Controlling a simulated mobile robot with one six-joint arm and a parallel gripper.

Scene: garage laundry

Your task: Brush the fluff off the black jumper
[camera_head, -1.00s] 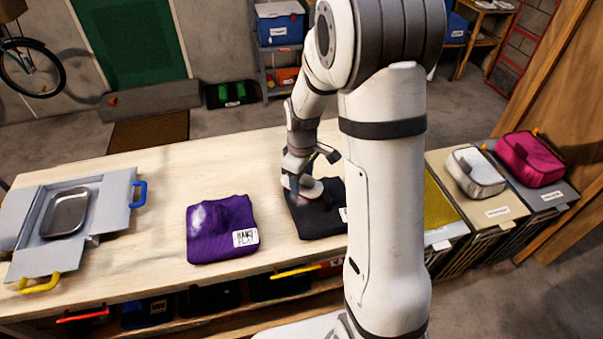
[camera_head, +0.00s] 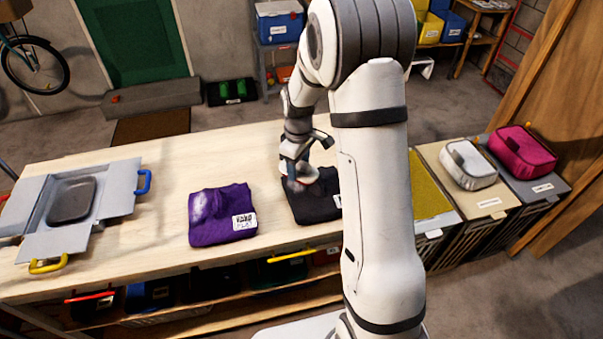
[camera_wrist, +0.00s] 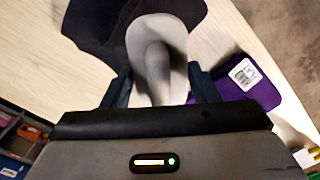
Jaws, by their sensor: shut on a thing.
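The folded black jumper (camera_head: 318,208) lies flat on the wooden table, with a white label partly hidden behind my arm. My gripper (camera_head: 292,172) is over its far left part. It is shut on the handle of a pale grey brush with an oval head (camera_wrist: 140,35). In the wrist view, the fingers of my gripper (camera_wrist: 161,90) stand on both sides of the handle, and the brush head overlaps the black jumper (camera_wrist: 95,25). I cannot tell whether the brush touches the cloth. No fluff on the black jumper can be made out.
A folded purple jumper (camera_head: 222,225) with a pale fluffy patch lies to the left. A grey folding board (camera_head: 115,215) with a dark plate is at the far left. A grey pouch (camera_head: 468,165) and a pink pouch (camera_head: 522,152) rest on bins at the right.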

